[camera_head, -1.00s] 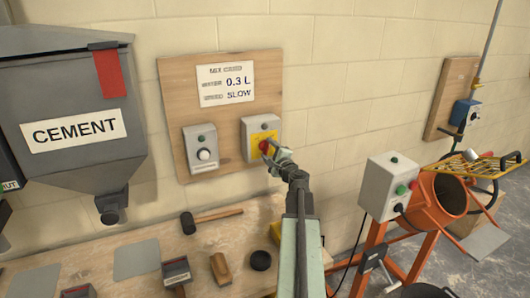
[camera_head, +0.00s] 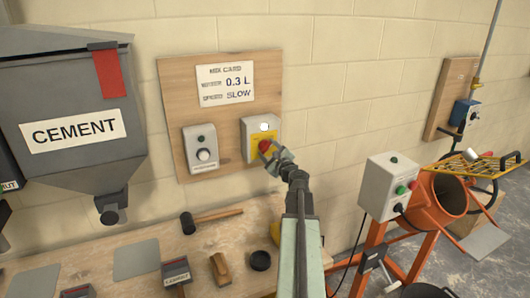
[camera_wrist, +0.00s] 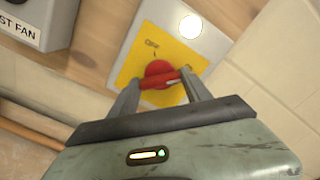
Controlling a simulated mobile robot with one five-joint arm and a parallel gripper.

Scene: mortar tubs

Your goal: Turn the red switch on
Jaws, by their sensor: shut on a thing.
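The red switch (camera_wrist: 158,74) is a round rotary knob on a yellow plate of a grey box. In the head view the red switch (camera_head: 264,146) sits on the wooden wall board, right of another grey box. My gripper (camera_wrist: 157,84) has its fingers on either side of the knob's red bar and is shut on it. In the head view my gripper (camera_head: 268,152) partly covers the knob and plate. A lamp (camera_wrist: 190,26) above the knob glows white; it also shows in the head view (camera_head: 264,127). One plate label reads OFF; the other is partly hidden by a finger.
A dust fan control box (camera_head: 202,148) is on the board's left, under a mix card (camera_head: 225,83). A cement hopper (camera_head: 75,160) hangs at left. A mallet (camera_head: 212,217) lies on the bench below. An orange mixer (camera_head: 447,205) stands at right.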

